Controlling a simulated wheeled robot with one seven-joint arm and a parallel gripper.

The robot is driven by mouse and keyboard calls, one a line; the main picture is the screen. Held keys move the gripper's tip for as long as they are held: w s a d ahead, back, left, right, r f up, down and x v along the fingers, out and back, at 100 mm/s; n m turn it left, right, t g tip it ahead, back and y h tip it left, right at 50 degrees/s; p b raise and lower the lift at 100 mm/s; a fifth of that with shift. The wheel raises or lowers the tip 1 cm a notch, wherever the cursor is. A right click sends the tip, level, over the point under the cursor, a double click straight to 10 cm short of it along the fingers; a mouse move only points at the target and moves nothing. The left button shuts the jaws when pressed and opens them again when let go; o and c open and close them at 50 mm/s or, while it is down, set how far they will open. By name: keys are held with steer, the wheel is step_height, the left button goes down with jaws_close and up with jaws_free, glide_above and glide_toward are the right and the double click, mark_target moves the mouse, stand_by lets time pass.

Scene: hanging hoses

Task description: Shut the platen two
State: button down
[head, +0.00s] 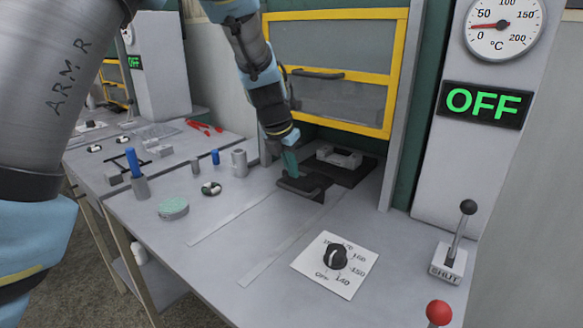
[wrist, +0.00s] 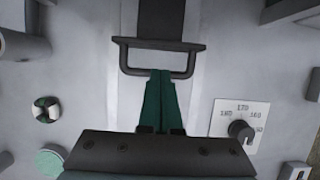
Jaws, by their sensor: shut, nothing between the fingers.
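The near press has a yellow-framed clear guard (head: 335,62), standing raised. Below it, a dark sliding tray (head: 345,172) carries a grey mould and has a black handle (head: 300,188) at its front. My gripper (head: 290,172) points down at the handle with its green fingers shut and empty. In the wrist view the fingertips (wrist: 160,75) reach the inner side of the looped handle (wrist: 155,70); I cannot tell whether they touch it. A lever (head: 460,228) with a black knob stands upright at the right, behind a plate reading SHUT. No label reads platen two.
A dial (head: 335,257) is at the bench front, with a red knob (head: 438,312) to its right. A green sign reads OFF (head: 484,104) below a gauge (head: 502,25). Another press stands farther left.

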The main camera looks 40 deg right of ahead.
steer(key=x, duration=0.7)
steer(key=shift+p, duration=0.3)
steer(key=shift+d+r, duration=0.1)
